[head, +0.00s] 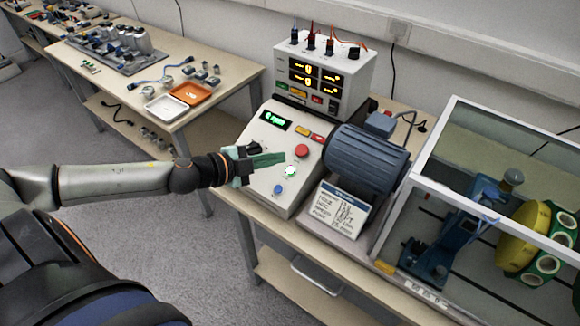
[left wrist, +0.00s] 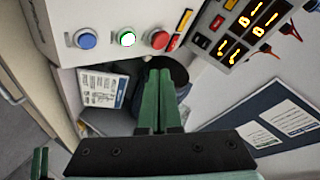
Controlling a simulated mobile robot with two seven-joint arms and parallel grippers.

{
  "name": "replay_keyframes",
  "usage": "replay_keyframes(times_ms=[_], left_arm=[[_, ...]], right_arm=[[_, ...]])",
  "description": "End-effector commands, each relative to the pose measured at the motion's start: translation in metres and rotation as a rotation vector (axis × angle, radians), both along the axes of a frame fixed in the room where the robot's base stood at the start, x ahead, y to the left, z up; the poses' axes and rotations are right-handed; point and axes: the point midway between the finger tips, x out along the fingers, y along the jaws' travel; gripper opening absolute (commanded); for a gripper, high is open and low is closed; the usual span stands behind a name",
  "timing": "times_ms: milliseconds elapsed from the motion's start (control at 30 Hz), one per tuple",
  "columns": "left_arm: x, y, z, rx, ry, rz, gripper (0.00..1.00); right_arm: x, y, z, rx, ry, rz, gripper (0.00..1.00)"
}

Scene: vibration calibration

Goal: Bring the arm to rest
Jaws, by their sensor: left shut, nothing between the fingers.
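My left arm comes in from the left in the head view. My left gripper (head: 284,158) is shut and empty, with its green fingers in front of the sloped control box (head: 262,150). In the left wrist view the closed green fingers (left wrist: 158,75) point toward the box and the dark motor area. The box carries a red button (head: 302,151), a lit green button (head: 291,171) and a blue button (head: 278,189). These buttons also show in the left wrist view, the green one (left wrist: 127,39) lit. I cannot tell whether the fingertips touch the box.
A blue-grey motor (head: 365,158) stands right of the box, behind a label plate (head: 340,210). A power supply (head: 322,75) with lit displays stands behind. A framed clear enclosure (head: 432,160) is at the right. A second bench (head: 215,75) holds trays and parts. Open floor lies between the benches.

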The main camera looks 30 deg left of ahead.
Motion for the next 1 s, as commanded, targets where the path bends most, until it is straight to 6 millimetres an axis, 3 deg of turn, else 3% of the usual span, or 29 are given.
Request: replay_keyframes(times_ms=[733,867,1000], left_arm=[[0.0,-0.001,-0.001,-0.008,0.0,0.008,0.0],[-0.003,-0.01,-0.007,-0.063,0.003,0.087,0.0],[-0.015,-0.021,-0.023,-0.168,0.05,0.28,0.0]], right_arm=[[0.0,0.0,-0.001,0.0,0.0,0.0,0.5],[0.0,0.0,-0.001,0.0,0.0,0.0,0.5],[0.0,0.0,-0.001,0.0,0.0,0.0,0.5]])
